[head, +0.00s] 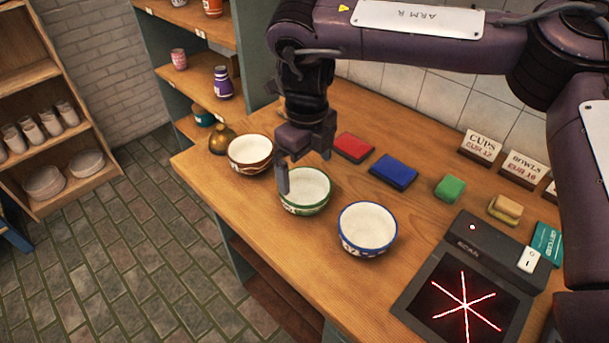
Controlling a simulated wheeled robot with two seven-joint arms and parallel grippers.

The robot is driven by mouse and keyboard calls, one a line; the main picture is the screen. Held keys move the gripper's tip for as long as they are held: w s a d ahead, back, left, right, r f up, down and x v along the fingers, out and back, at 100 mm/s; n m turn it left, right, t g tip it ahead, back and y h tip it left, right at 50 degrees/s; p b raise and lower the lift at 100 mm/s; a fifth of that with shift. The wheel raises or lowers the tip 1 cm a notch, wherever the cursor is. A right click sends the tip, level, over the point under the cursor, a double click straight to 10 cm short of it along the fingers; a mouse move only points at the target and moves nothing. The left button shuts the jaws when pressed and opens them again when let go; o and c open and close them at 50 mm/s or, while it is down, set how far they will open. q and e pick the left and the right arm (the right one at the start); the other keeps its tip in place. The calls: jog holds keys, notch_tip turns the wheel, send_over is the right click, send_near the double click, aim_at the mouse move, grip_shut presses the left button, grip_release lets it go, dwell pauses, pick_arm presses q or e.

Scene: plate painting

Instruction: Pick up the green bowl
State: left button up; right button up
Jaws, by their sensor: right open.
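The green bowl (308,194) stands upright on the wooden counter. It is white inside with a green patterned outside, between a brown bowl (250,152) and a blue bowl (367,228). My right gripper (304,172) is open above the green bowl, pointing down. One finger is at the bowl's left rim and the other shows above its far side. I cannot tell whether either finger touches the bowl. The gripper hides part of the bowl's far left rim. My left gripper is not in view.
Behind the bowls lie a red pad (353,147), a blue pad (394,171) and a green block (450,189). A dark scanner (474,257) with red lines is at the right. Price signs (481,146) stand by the wall. A brass pot (222,139) is at the counter's far left.

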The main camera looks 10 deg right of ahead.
aim_at(305, 202)
jog(key=shift+s+f, duration=0.2)
jog(key=shift+f, duration=0.3)
jog(key=shift+s+a+f, duration=0.15)
jog(key=shift+s+f, duration=0.25)
jog(key=shift+f, duration=0.25)
jog(key=f, duration=0.2)
jog(key=f+p, duration=0.1)
jog(key=f, duration=0.1)
jog(key=shift+w, duration=0.4)
jog(key=shift+w+f, duration=0.1)
jog(key=shift+f, duration=0.2)
jog(key=shift+a, duration=0.1)
jog(key=c, duration=0.7)
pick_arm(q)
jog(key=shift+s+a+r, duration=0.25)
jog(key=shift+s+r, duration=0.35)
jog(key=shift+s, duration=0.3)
pick_arm(e)
jog(key=shift+c, duration=0.3)
jog(key=shift+r, duration=0.15)
